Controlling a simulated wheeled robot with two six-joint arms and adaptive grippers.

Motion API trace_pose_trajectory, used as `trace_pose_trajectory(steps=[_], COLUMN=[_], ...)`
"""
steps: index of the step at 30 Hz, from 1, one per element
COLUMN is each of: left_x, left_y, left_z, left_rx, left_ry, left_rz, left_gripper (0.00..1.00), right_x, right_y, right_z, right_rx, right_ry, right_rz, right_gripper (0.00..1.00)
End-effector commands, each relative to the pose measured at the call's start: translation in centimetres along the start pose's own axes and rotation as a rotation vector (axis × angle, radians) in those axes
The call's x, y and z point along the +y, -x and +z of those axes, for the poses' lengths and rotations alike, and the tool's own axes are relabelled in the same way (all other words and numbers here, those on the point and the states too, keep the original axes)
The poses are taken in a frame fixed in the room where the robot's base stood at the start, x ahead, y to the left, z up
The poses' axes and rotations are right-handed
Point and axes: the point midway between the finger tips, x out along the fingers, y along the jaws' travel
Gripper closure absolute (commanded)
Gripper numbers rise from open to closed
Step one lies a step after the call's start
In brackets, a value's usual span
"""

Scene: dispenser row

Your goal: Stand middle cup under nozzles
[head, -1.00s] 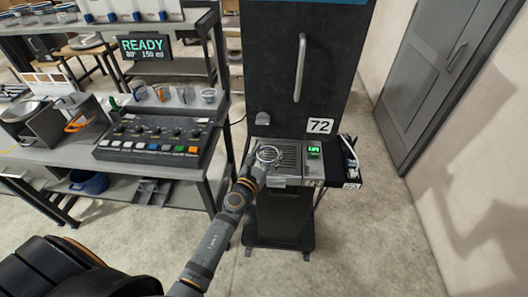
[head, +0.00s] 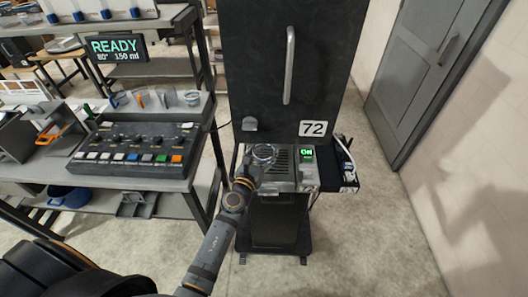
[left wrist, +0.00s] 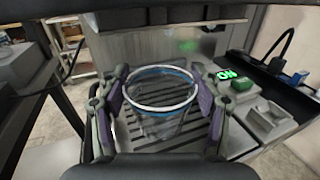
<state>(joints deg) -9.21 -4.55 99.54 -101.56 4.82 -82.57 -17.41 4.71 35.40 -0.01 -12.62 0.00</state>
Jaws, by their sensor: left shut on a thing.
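My left gripper (left wrist: 162,84) is shut on a clear cup (left wrist: 160,118) with a blue band below its rim, one finger on each side. The cup is upright over a slotted metal grate (left wrist: 133,144) in the left wrist view; I cannot tell whether its base touches it. In the head view my left gripper (head: 254,168) holds the cup (head: 263,151) over the grate of the dark cabinet marked 72 (head: 295,70). Several other cups (head: 168,98) stand on the shelf at left. I cannot make out the nozzles. My right gripper is not in view.
A small green display (head: 307,154) beside the grate reads ON. A dark tray with a cable (head: 345,165) is to its right. A button panel (head: 133,143) and a READY sign (head: 116,47) are at left. Floor is free at right (head: 380,235).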

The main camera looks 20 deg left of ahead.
Motion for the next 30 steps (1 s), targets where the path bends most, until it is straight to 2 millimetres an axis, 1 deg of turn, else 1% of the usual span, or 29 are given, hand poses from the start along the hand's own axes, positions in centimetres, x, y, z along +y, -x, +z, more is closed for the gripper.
trace_pose_trajectory(steps=[3, 6, 12, 18, 27, 28, 30], left_x=[0.0, 0.0, 0.0, 0.0, 0.0, 0.0, 0.0], left_y=[0.0, 0.0, 0.0, 0.0, 0.0, 0.0, 0.0], left_z=[0.1, 0.1, -0.1, -0.6, -1.2, -1.1, -1.0], left_rx=[-0.001, -0.001, -0.001, -0.001, -0.001, -0.001, -0.001], left_ry=[-0.001, -0.001, -0.001, -0.001, -0.001, -0.001, -0.001], left_rz=[0.000, 0.000, 0.000, 0.000, 0.000, 0.000, 0.000], left_gripper=[0.73, 0.73, 0.73, 0.73, 0.73, 0.31, 0.22], right_x=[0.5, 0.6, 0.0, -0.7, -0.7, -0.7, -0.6], right_y=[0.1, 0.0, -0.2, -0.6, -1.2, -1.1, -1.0], right_z=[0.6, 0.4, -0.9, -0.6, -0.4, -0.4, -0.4], right_rx=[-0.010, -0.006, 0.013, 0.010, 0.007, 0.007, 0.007], right_ry=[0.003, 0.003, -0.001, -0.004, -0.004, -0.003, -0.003], right_rz=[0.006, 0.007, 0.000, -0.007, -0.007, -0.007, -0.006], right_gripper=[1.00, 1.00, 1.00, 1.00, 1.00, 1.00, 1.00])
